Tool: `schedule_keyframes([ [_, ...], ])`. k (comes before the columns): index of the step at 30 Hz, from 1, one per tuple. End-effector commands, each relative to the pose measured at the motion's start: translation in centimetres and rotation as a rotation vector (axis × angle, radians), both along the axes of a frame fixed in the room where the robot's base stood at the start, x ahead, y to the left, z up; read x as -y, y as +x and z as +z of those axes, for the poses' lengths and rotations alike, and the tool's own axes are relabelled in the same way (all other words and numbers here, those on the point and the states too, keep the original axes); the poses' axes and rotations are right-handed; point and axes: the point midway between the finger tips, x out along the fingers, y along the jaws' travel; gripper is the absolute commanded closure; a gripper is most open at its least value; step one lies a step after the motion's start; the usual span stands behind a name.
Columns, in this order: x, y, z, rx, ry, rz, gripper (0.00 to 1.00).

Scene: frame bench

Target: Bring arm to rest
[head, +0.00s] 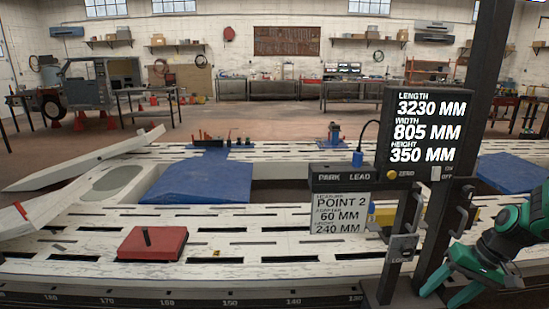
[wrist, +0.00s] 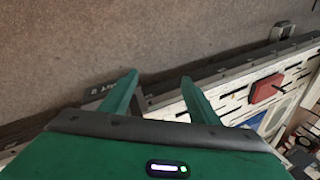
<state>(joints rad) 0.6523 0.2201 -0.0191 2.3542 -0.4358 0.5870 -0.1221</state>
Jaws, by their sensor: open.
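My gripper (head: 447,287) is at the lower right of the head view, green with two spread fingers. It is open and holds nothing. In the wrist view my gripper (wrist: 158,88) points its two green fingers past the bench edge, over bare brown floor. In the head view it is just right of the foot of the dark measuring post (head: 435,225), close to it; whether they touch I cannot tell. My arm enters from the right edge.
The white slotted frame bench (head: 60,245) spans the view. A red block (head: 152,243) with a dark pin lies on it, also visible in the wrist view (wrist: 266,88). A display (head: 425,130) reads 3230, 805 and 350 MM. Blue ramps (head: 205,182) lie within the frame.

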Motion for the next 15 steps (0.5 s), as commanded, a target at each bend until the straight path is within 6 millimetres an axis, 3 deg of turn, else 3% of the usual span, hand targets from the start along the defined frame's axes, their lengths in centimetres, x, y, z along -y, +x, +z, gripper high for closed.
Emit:
schedule_keyframes([
  [6,-0.4,-4.8,4.4,-0.075,-0.132,-0.023,0.45],
  [15,-1.0,-12.2,9.3,-0.15,-0.251,-0.111,0.45],
])
